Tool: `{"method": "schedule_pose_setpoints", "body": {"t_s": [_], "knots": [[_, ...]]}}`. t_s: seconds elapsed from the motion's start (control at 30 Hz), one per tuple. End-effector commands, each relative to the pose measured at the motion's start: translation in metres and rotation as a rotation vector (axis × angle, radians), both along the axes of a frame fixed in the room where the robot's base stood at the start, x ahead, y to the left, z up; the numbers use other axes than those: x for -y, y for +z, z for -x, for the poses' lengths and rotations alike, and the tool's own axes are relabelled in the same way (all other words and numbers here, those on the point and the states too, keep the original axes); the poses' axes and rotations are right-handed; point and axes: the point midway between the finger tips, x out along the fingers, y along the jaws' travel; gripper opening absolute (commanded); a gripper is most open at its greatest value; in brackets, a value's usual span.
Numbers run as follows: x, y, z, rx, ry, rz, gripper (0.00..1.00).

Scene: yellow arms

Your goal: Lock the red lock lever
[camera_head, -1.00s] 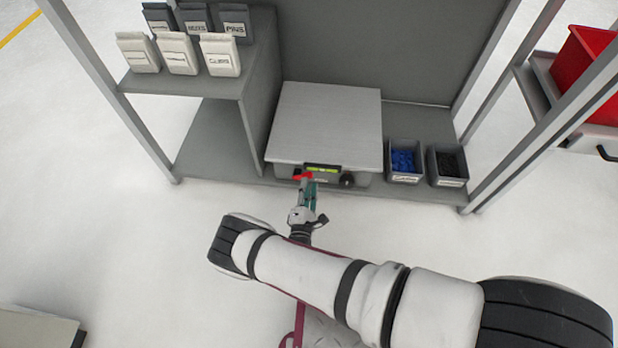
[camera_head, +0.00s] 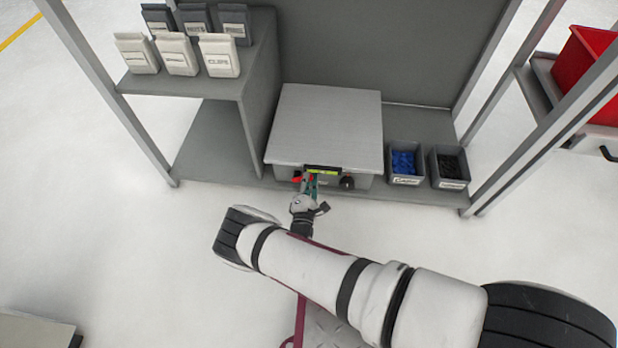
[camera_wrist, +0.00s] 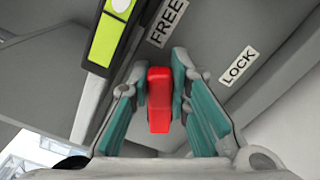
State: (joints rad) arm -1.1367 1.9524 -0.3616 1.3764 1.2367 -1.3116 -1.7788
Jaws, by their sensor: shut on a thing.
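The red lock lever (camera_wrist: 159,99) sits between my gripper's teal finger pads in the wrist view. My gripper (camera_wrist: 160,105) is shut on it, though the pads flare apart toward the palm. The lever lies between the FREE label (camera_wrist: 168,22) and the LOCK label (camera_wrist: 238,66). In the head view the lever (camera_head: 297,179) shows as a small red spot at the front of the grey scale-like box (camera_head: 325,125), with my gripper (camera_head: 308,185) at it. The lever's base is hidden.
A yellow-green display (camera_wrist: 108,38) is close beside my gripper. A dark knob (camera_head: 347,183) is right of it. Bins with blue (camera_head: 403,162) and black parts (camera_head: 449,166) stand right of the box. A shelf with pouches (camera_head: 185,85) is at left.

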Motion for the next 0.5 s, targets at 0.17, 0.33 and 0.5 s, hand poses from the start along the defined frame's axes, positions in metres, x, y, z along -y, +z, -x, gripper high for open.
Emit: {"method": "schedule_pose_setpoints", "body": {"t_s": [0.17, 0.33, 0.5], "knots": [[0.0006, -0.0014, 0.0002, 0.000, 0.000, -0.021, 0.00], [0.0020, -0.0046, 0.0001, 0.002, 0.000, -0.088, 0.00], [0.0041, -0.0103, -0.0002, 0.006, 0.000, -0.210, 0.00]]}}
